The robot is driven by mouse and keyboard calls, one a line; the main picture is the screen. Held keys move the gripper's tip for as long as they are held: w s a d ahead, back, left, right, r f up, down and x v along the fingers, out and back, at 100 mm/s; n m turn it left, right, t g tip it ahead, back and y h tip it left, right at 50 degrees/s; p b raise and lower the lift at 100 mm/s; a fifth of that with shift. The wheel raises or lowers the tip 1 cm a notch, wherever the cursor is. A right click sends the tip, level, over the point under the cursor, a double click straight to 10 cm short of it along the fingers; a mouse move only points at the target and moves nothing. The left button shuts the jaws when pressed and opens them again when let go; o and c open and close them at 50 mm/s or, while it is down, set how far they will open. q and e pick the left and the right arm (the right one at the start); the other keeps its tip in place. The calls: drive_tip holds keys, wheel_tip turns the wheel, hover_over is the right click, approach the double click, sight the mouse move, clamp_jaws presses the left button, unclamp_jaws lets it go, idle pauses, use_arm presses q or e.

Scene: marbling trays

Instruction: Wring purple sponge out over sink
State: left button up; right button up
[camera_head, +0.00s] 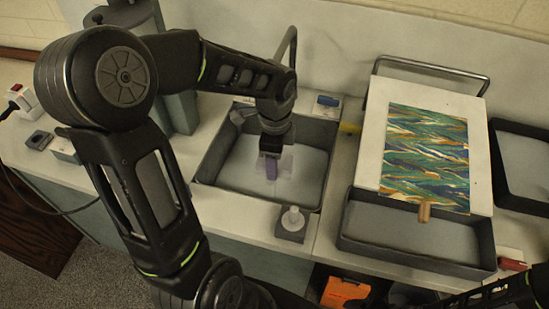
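The purple sponge (271,169) is over the dark-rimmed sink (308,195), near its middle. My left gripper (272,163) points down over the sink, with its pale fingers on either side of the sponge, and appears shut on it. The sponge looks narrow between the fingers. Whether it touches the sink's pale floor is hard to tell, and no drips can be made out. Part of my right arm shows at the bottom right corner; its gripper is not in view.
A curved faucet (291,42) stands behind the sink. To the right, a board with a marbled sheet (427,155) leans over a dark tray (420,250). Another dark tray (508,198) is at the far right.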

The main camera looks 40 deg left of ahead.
use_arm(q)
drive_tip(key=shift+f+b, duration=1.35)
drive_tip(key=shift+f, duration=0.6)
drive_tip(key=shift+o, duration=1.1)
clamp_jaws()
drive_tip(key=shift+o, duration=0.2)
unclamp_jaws()
drive_tip(key=shift+c, duration=1.3)
